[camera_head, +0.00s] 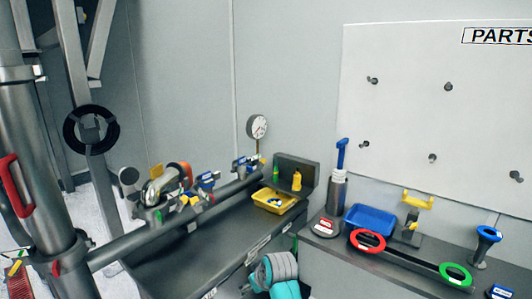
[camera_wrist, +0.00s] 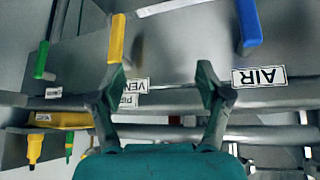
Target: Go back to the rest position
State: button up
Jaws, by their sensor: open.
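My gripper (camera_wrist: 163,85) shows in the wrist view with its two dark green fingers spread apart. Nothing is between the fingers. Behind them are a pipe and labels reading VENT (camera_wrist: 152,85) and AIR (camera_wrist: 258,77), both upside down in this view. A yellow handle (camera_wrist: 116,38) is beyond the left finger and a blue handle (camera_wrist: 248,22) is at the upper right. I cannot tell whether the fingers touch anything. In the head view, a teal and grey part of my arm shows at the bottom centre; the fingers cannot be made out there.
A pipe with valves (camera_head: 205,185) and a gauge (camera_head: 257,127) runs above the grey bench (camera_head: 180,262). A yellow tray (camera_head: 272,203) sits near the corner. On the right counter are a blue bin (camera_head: 369,219), a red ring (camera_head: 367,241) and a green ring (camera_head: 455,274).

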jog(key=s+d+f+m+t+h, duration=0.1)
jog(key=s+d+f+m+t, duration=0.1)
jog(key=s+d+f, duration=0.6)
jog(key=s+d+f+m+t, duration=0.1)
jog(key=s+d+f, duration=0.3)
jog(key=s+f, duration=0.75)
jog(key=s+d+r+m+t+h, duration=0.1)
jog(key=s+d, duration=0.2)
jog(key=s, duration=0.6)
jog(key=s+d+r+m+t, duration=0.1)
jog(key=s+d, duration=0.2)
jog(key=s, duration=0.6)
jog(key=s+d+r+m+t, duration=0.1)
jog(key=s+d+r+t, duration=0.1)
jog(key=s+r, duration=0.8)
jog(key=s+d+r+t+h, duration=0.1)
jog(key=s+d+r, duration=0.1)
jog(key=s+r, duration=0.8)
jog(key=s, duration=0.2)
jog(key=shift+s+m+t+h, duration=0.3)
jog(key=shift+m+t, duration=0.1)
